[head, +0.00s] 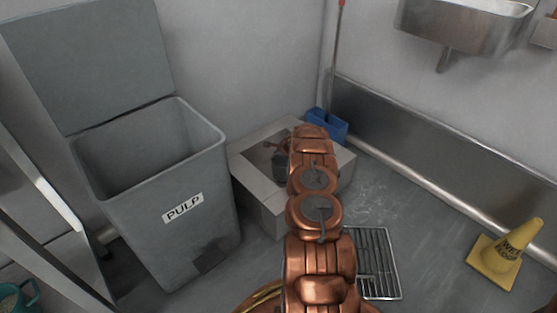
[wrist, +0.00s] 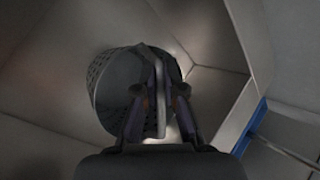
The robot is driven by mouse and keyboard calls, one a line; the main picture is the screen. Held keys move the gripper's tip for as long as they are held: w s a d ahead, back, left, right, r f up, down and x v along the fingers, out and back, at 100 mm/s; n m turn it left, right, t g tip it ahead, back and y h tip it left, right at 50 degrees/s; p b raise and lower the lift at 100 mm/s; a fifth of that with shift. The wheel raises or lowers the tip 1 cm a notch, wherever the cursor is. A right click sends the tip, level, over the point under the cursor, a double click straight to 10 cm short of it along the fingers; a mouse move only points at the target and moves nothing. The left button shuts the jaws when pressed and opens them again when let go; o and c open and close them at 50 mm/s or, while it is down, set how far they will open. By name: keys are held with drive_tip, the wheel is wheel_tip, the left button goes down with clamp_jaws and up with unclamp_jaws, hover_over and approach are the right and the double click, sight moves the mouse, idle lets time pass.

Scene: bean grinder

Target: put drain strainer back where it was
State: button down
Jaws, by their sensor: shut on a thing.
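The drain strainer (wrist: 110,88) is a grey perforated basket in the wrist view. My gripper (wrist: 161,88) is shut on its near side, with the fingers close together in front of it. In the head view, my copper arm reaches down into a pale square floor sink (head: 262,192) and hides part of the basin. A dark shape shows inside the basin beside my arm, but I cannot tell there whether it is strainer or gripper. The basin's sloped walls surround the strainer in the wrist view. Whether the strainer touches the bottom is hidden.
A metal grate (head: 385,284) lies on the floor right of my arm. A grey PULP bin (head: 160,235) with a raised lid stands left of the sink. A yellow wet-floor cone (head: 508,250) stands right.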

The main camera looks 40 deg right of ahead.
wheel_tip(320, 180, down, 2)
drive_tip(key=shift+f+b, duration=0.15)
drive_tip(key=shift+b, duration=0.15)
drive_tip(key=c, duration=1.3)
unclamp_jaws()
drive_tip(key=shift+o, duration=0.2)
drive_tip(key=shift+s+r, duration=0.1)
drive_tip(key=shift+r, duration=0.1)
drive_tip(key=p+v, duration=0.3)
drive_tip(key=v, duration=0.8)
drive_tip(key=shift+s+r, duration=0.15)
drive_tip(key=shift+r, duration=0.1)
